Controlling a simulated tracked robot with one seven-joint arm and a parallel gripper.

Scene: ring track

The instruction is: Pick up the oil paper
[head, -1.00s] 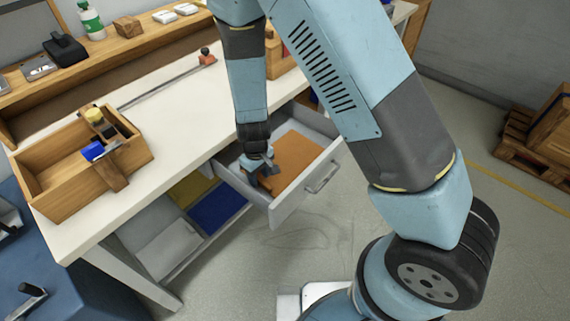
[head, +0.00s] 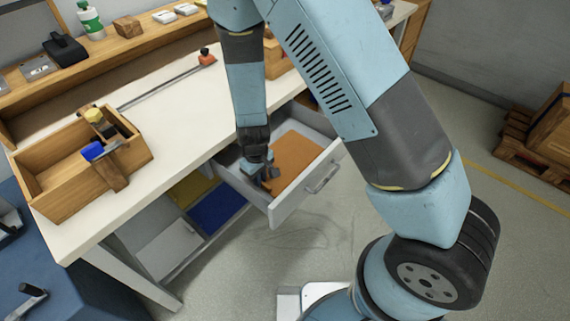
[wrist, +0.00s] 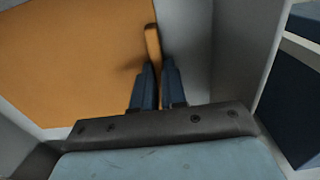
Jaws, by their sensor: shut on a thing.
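A flat orange-brown sheet (head: 298,158) lies in the open drawer (head: 287,205); it also shows in the wrist view (wrist: 70,50). My gripper (head: 268,175) points down into the drawer at the sheet's left side. In the wrist view my gripper (wrist: 160,68) has its dark fingers close together, shut on a narrow orange piece, which I take as the oil paper (wrist: 153,42). This piece stands up at the sheet's edge and casts a shadow on it. I cannot tell whether it joins the flat sheet. The fingers hide its lower end.
The drawer walls stand close around my gripper. Above is the white worktop (head: 175,125) with a wooden tool box (head: 50,190) at its left. Yellow and blue bins (head: 217,208) sit below the drawer. The floor in front is clear.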

